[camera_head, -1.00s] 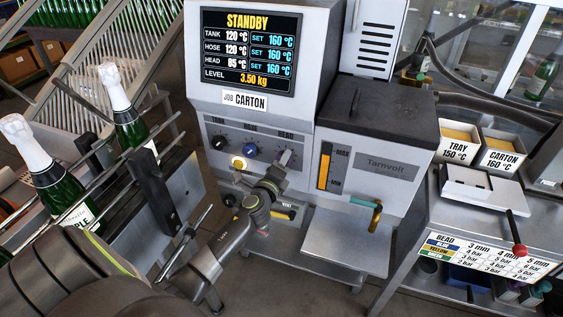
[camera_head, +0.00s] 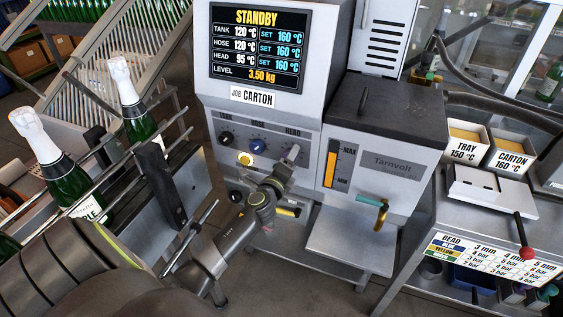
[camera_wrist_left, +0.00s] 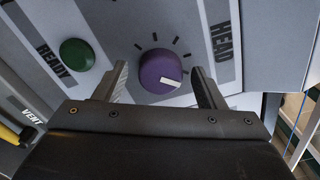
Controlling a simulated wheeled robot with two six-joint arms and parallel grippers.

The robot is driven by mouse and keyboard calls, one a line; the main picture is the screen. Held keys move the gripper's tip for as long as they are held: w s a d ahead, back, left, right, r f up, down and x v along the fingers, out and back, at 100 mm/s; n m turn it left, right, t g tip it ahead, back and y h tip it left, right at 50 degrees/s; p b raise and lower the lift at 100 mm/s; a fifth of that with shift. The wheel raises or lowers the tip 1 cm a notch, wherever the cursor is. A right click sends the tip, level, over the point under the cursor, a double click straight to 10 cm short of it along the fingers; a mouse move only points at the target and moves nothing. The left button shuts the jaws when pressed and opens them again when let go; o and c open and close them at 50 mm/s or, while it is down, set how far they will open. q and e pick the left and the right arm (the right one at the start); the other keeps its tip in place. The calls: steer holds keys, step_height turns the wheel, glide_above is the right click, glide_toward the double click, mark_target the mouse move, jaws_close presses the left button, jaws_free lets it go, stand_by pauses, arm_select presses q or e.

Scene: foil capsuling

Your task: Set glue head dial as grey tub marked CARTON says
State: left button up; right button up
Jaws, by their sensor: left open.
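The HEAD dial is a purple knob (camera_wrist_left: 160,71) in the left wrist view, its white pointer mark aimed right and slightly down. My left gripper (camera_wrist_left: 160,74) is open, with one finger on each side of the knob and visible gaps to it. In the head view my left gripper (camera_head: 288,158) is at the HEAD label and largely covers the dial. The grey tub marked CARTON (camera_head: 511,160) stands at the right and reads 160 °C. The screen (camera_head: 257,48) reads STANDBY, with TANK, HOSE and HEAD each set to 160 °C. My right gripper is not in view.
A blue HOSE knob (camera_head: 256,145) and a black TANK knob (camera_head: 225,138) sit left of the HEAD dial. A lit yellow button (camera_head: 245,159) is below them. The wrist view shows a green READY button (camera_wrist_left: 77,55). A TRAY 150 °C tub (camera_head: 466,149) stands beside the CARTON tub.

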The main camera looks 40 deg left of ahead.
arm_select(q)
steer(key=b+v, duration=0.1)
steer(key=v, duration=1.6)
steer(key=shift+d, duration=0.15)
steer(key=s+f+n+g, duration=0.3)
steer(key=f, duration=0.7)
steer(key=s+a+f+n+g+h, duration=0.1)
steer(key=s+f+n+g, duration=0.15)
steer(key=f, duration=0.75)
steer(key=s+f+n+g, duration=0.3)
steer(key=s+f+n, duration=0.1)
steer(key=f, duration=0.6)
steer(key=s+d+f+n+g, duration=0.1)
steer(key=s+f+n+g, duration=0.1)
steer(key=s+f, duration=0.4)
steer(key=s+d+f+n+g+h, duration=0.1)
steer(key=s+f+n, duration=0.4)
steer(key=s, duration=0.7)
steer(key=s+d+f+n+g+h, duration=0.1)
steer(key=s+d+f+n+g, duration=0.1)
steer(key=s+f+n+g, duration=0.2)
steer(key=s+f+g, duration=0.1)
steer(key=s+f, duration=0.2)
steer(key=s, duration=0.2)
steer(key=shift+s+d+f, duration=0.15)
steer(key=shift+d+f, duration=0.05)
steer(key=shift+f, duration=0.05)
steer(key=shift+n, duration=0.25)
